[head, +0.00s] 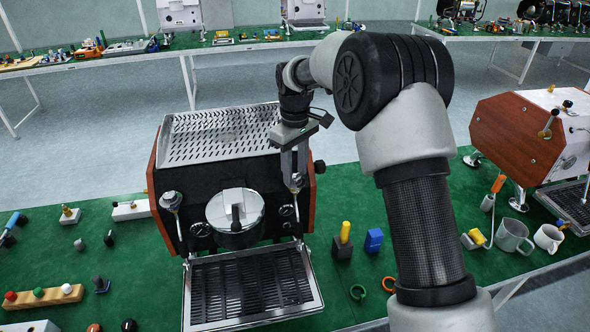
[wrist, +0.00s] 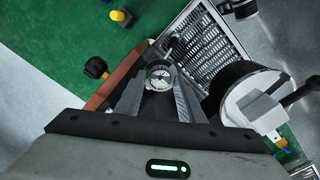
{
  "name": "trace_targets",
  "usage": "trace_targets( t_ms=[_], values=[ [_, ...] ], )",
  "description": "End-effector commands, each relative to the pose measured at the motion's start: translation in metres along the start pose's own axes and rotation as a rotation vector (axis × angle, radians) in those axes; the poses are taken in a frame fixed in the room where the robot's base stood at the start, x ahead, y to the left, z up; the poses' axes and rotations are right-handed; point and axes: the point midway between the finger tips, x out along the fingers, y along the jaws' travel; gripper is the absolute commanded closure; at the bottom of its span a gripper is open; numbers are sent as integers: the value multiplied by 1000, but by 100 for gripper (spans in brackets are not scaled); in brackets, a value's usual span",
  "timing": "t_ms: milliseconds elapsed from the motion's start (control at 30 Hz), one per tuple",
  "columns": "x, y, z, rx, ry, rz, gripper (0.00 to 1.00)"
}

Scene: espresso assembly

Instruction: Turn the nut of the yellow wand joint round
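The round metal nut of the wand joint (wrist: 160,76) is on the front of the black espresso machine (head: 205,165), at its right side. In the wrist view it lies between the two fingers of my gripper (wrist: 160,82). The fingers point at it and sit close on both sides; I cannot tell whether they press on it. In the head view my gripper (head: 294,180) hangs over the joint and partly covers it. No yellow shows on this joint, and the wand below it is mostly hidden.
A portafilter (head: 236,213) is beside the joint, and a black knob (head: 319,166) is on the machine's right side. A drip tray (head: 250,288) lies below. A yellow peg in a black block (head: 344,240) and a blue block (head: 374,240) stand on the green table to the right.

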Motion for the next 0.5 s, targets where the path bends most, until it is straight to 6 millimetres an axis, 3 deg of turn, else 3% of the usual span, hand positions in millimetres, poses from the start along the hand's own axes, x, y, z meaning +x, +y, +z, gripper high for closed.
trace_targets(
  t_ms=[267,500],
  values=[
    [-2,0,0,0,0,0,65],
    [-38,1,-1,0,3,2,65]
  ],
)
